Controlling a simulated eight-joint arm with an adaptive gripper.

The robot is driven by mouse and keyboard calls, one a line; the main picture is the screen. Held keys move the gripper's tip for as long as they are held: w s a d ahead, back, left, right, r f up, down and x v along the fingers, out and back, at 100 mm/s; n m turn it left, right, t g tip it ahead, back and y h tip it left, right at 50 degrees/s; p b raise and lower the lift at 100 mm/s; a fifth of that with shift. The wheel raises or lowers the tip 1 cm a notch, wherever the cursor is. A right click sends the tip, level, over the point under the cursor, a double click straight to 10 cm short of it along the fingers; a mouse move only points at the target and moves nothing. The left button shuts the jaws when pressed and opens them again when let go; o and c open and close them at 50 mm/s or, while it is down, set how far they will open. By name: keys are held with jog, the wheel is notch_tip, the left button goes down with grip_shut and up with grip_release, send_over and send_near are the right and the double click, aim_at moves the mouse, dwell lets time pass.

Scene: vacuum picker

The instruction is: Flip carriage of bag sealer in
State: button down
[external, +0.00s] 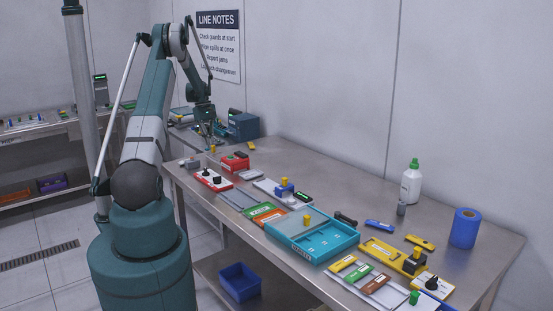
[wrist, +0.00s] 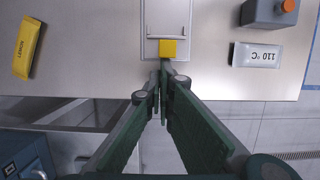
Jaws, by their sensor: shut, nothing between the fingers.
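In the wrist view a pale grey plate with a raised frame (wrist: 166,18) lies on the steel table, likely the bag sealer. A yellow block (wrist: 168,48) sits at its near end, probably the carriage's handle. The yellow block also shows in the external view (external: 213,149), small and partly blocked. My gripper (wrist: 163,78) is shut and empty. Its tips appear just short of the yellow block in the picture; I cannot tell the height gap or whether they touch. In the external view my gripper (external: 211,138) hangs over the table's far end.
A red box (external: 235,162) and a blue tray (external: 325,245) stand along the table.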

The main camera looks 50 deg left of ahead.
aim_at(218, 154)
jog(key=shift+d, duration=0.15)
jog(key=shift+d+b, duration=0.9)
jog(key=shift+d, duration=3.05)
jog(key=shift+f, duration=0.1)
jog(key=shift+a, duration=0.55)
jog(key=a, duration=0.3)
jog(key=shift+a+b, duration=0.15)
jog(key=shift+b, duration=0.2)
jog(key=v, duration=1)
